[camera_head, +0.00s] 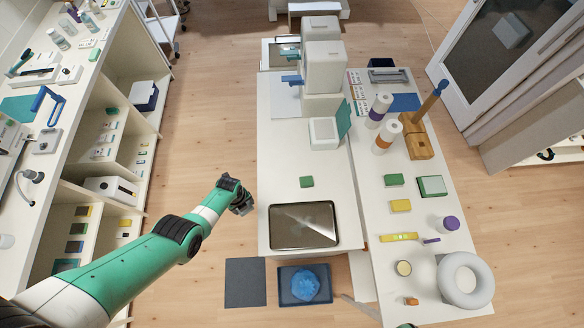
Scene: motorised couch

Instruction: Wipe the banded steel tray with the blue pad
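A shiny steel tray with a dark rim (304,246) lies flat near the front of the white couch top. I cannot make out its bands clearly. A flat blue square (405,102) lies on the right-hand table behind the bottles; I cannot tell if it is the blue pad. A crumpled blue item (305,285) sits in a dark shallow tray below the couch's front edge. My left gripper (243,208) hangs just left of the steel tray, apart from it. Its fingers are too small and dark to read. My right gripper is not in view.
A small green block (307,182) lies behind the steel tray. The right-hand table holds a grey ring (464,280), a yellow block (401,206), green blocks, bottles and a wooden stand (418,146). A dark mat (245,283) lies low beside the dark tray. Shelves stand at left.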

